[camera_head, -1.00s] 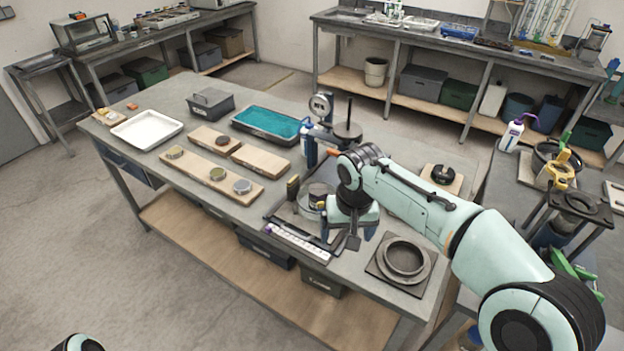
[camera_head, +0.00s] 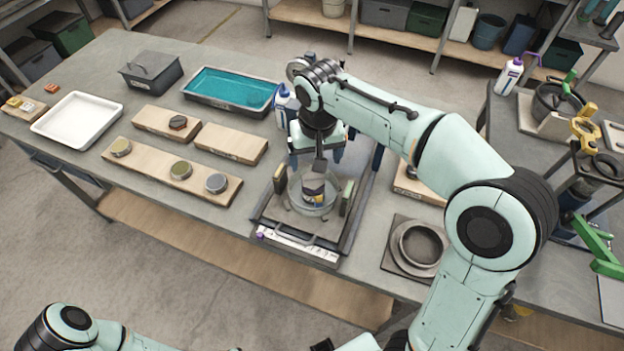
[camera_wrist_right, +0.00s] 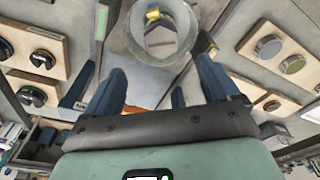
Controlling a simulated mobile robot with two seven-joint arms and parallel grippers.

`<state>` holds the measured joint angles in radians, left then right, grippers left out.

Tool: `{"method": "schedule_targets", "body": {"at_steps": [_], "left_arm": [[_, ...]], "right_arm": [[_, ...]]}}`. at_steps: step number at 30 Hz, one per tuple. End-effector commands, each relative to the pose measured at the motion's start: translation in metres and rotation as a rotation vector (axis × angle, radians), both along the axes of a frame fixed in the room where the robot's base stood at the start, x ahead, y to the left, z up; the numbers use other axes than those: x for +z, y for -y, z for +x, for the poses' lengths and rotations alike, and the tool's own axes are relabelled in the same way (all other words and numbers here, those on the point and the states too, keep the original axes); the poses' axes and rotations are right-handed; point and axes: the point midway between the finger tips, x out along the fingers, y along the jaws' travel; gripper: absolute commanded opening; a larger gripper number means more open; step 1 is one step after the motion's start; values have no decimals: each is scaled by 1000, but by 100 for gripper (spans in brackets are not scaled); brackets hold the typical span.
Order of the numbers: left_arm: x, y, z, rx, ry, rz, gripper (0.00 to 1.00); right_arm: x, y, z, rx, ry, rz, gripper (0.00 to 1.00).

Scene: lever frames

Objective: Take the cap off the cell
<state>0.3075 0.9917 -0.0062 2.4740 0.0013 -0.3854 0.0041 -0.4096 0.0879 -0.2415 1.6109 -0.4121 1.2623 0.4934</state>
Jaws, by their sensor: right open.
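The cell (camera_head: 298,204) is a clear round vessel in the dark lever frame (camera_head: 266,220), between two upright posts. A dark piece with a yellow part (camera_head: 313,197) shows inside it; I cannot tell whether a separate cap sits on top. In the right wrist view the cell (camera_wrist_right: 187,42) is at the top centre, beyond the fingertips. My right gripper (camera_head: 316,158) is above and slightly behind the cell, apart from it. Its blue fingers (camera_wrist_right: 160,78) are spread, with nothing between them. My left arm shows at the bottom left; its gripper is out of view.
A board with several round tins (camera_head: 150,178) and two smaller boards lie left of the frame. A teal-filled tray (camera_head: 232,92), a lidded grey box (camera_head: 151,74) and a white tray (camera_head: 77,120) stand behind. A ring on a plate (camera_head: 420,243) sits to the right.

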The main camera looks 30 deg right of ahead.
Motion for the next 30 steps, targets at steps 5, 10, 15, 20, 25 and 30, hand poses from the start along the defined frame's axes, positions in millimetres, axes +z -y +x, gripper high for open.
{"method": "schedule_targets", "body": {"at_steps": [5,10,15,20,25,30], "left_arm": [[-5,0,-3,0,-2,0,43],[-6,0,-3,0,-3,0,43],[-9,0,-4,0,-4,0,43],[-10,0,-5,0,-6,0,43],[-11,0,-5,0,-6,0,43],[-10,0,-5,0,-6,0,43]], "right_arm": [[-27,1,3,0,-2,0,89],[-37,1,3,0,-1,0,89],[-62,-1,2,2,-4,-1,89],[-81,-1,4,1,-2,-1,89],[-84,0,5,1,1,1,89],[-84,0,5,1,1,1,73]]}}
